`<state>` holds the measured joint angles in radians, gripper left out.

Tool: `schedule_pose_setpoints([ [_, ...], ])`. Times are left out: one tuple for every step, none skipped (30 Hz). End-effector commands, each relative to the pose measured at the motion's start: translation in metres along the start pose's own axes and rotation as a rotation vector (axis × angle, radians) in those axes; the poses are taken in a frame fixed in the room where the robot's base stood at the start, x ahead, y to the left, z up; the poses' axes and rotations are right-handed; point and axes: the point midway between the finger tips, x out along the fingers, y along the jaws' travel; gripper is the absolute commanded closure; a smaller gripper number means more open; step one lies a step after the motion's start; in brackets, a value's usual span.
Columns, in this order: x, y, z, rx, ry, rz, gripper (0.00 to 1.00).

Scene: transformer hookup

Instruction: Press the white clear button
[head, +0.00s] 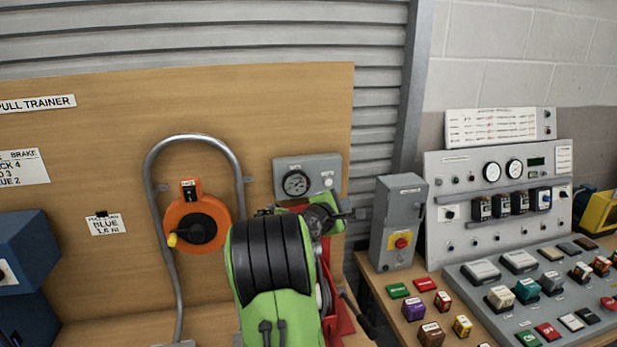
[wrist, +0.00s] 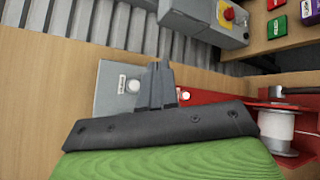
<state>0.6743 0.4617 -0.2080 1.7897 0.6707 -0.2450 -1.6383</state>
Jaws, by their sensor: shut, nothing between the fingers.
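The grey gauge box (head: 280,166) is on the wooden board in the head view, with a round dial (head: 296,184) and a small white button (head: 328,183) to its right. In the wrist view part of the grey box (wrist: 110,75) shows left of my fingers, with a round white button (wrist: 133,86) on it. My gripper (wrist: 161,68) is shut and empty, its dark fingers just right of that button in the picture. In the head view my gripper (head: 343,213) is just below the box, partly hidden by my green and black arm. I cannot tell whether the fingers touch anything.
A red bracket (wrist: 215,93) with a white spool (wrist: 277,128) is close to the right of my fingers. A grey switch box (head: 398,225) with a red knob stands further right. An orange reel (head: 208,212) and a bent pipe (head: 150,163) are left.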

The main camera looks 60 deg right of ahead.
Motion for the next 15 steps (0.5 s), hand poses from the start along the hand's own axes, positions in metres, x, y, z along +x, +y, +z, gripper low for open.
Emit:
schedule_pose_setpoints([
  [0.001, 0.000, 0.001, -0.006, -0.003, 0.001, 1.00],
  [0.001, 0.000, 0.001, -0.006, -0.003, 0.001, 1.00],
  [0.001, -0.001, 0.000, -0.006, -0.003, 0.001, 1.00],
  [0.001, -0.001, 0.000, -0.005, -0.003, 0.001, 1.00],
  [0.001, -0.001, 0.000, -0.005, -0.002, 0.001, 1.00],
  [0.001, -0.001, 0.000, -0.004, -0.002, 0.001, 1.00],
  [0.001, -0.001, 0.000, -0.004, -0.002, 0.001, 1.00],
  [0.001, -0.001, 0.000, -0.004, -0.001, 0.001, 1.00],
  [0.001, 0.000, -0.001, -0.004, -0.001, 0.001, 1.00],
  [0.002, 0.000, -0.001, -0.004, -0.001, 0.000, 1.00],
  [0.003, 0.001, -0.002, -0.004, -0.001, 0.000, 1.00],
  [0.004, 0.003, -0.003, -0.004, -0.001, 0.000, 1.00],
  [0.006, 0.005, -0.004, -0.003, -0.001, 0.000, 1.00],
  [0.009, 0.007, -0.006, -0.004, 0.000, 0.000, 1.00],
  [0.012, 0.011, -0.008, -0.004, -0.001, 0.000, 1.00],
])
